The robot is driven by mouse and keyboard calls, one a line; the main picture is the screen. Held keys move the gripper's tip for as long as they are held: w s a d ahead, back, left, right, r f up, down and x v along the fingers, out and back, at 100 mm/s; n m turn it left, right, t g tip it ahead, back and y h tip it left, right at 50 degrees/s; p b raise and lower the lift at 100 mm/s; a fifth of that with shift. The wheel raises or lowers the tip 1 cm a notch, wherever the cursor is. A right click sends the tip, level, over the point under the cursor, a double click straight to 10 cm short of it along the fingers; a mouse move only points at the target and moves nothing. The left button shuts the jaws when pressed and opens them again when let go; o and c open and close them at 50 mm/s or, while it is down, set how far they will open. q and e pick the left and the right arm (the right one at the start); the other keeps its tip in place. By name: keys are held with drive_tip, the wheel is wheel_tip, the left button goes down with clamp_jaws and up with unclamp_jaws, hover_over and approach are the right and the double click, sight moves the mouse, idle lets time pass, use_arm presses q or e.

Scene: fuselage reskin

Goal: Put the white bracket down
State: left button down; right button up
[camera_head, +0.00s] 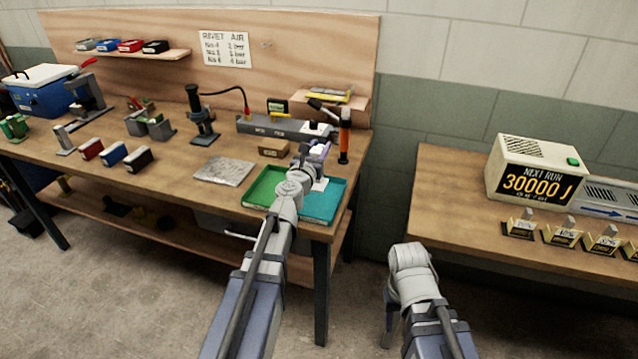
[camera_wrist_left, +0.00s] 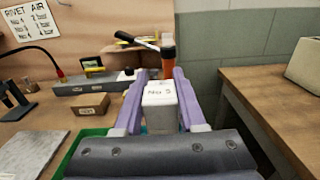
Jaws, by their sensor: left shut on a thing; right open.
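My left gripper (camera_head: 318,153) is shut on the white bracket (camera_head: 320,184), above the green and teal tray at the bench's front right corner. In the left wrist view the bracket (camera_wrist_left: 160,97) is a pale block marked "No 5" between the purple fingers of the gripper (camera_wrist_left: 160,73). Its underside is hidden there, and I cannot tell whether it touches the tray. The tray has a green part (camera_head: 262,186) and a teal part (camera_head: 330,207).
A grey metal plate (camera_head: 223,171) lies left of the tray. A small brown box (camera_head: 273,148) and a long grey fixture (camera_head: 262,127) are behind it. An orange-handled tool (camera_head: 344,142) stands close by. A second table (camera_head: 450,205) is across a gap.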

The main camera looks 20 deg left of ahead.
use_arm(q)
wheel_tip(320, 180, down, 4)
drive_tip(key=b, duration=0.3)
drive_tip(key=shift+f, duration=0.25)
wheel_tip(320, 180, down, 4)
drive_tip(key=b, duration=0.4)
drive_tip(key=shift+r, duration=0.15)
drive_tip(key=shift+c, duration=2.4)
unclamp_jaws()
